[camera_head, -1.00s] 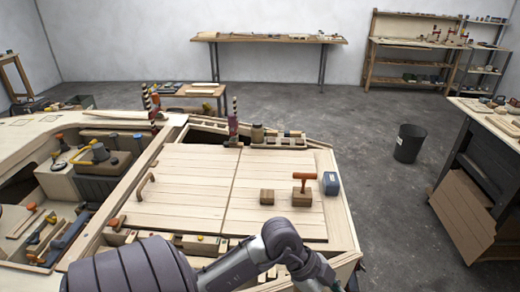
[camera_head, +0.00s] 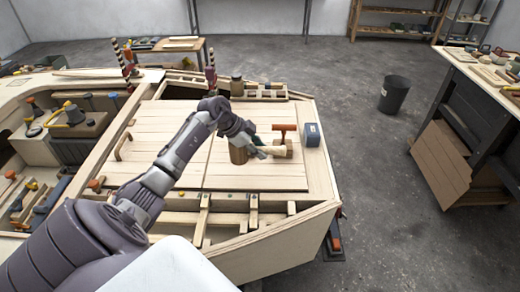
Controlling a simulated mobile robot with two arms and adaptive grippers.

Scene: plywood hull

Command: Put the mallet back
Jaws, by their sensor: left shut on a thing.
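My left gripper (camera_head: 254,145) is shut on the mallet, over the plank deck of the hull. The mallet has a brown, round wooden head (camera_head: 238,155) on the left of the gripper. A pale handle (camera_head: 273,151) shows on its right. The fingers hide the part between. I cannot tell whether the mallet touches the deck (camera_head: 180,165). My right gripper is not in view.
A wooden block tool with an orange T-shaped handle (camera_head: 284,137) stands close right of the gripper. A blue-grey box (camera_head: 312,135) is beside it. A slotted rack (camera_head: 258,92) lines the deck's far edge. The left part of the deck is clear.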

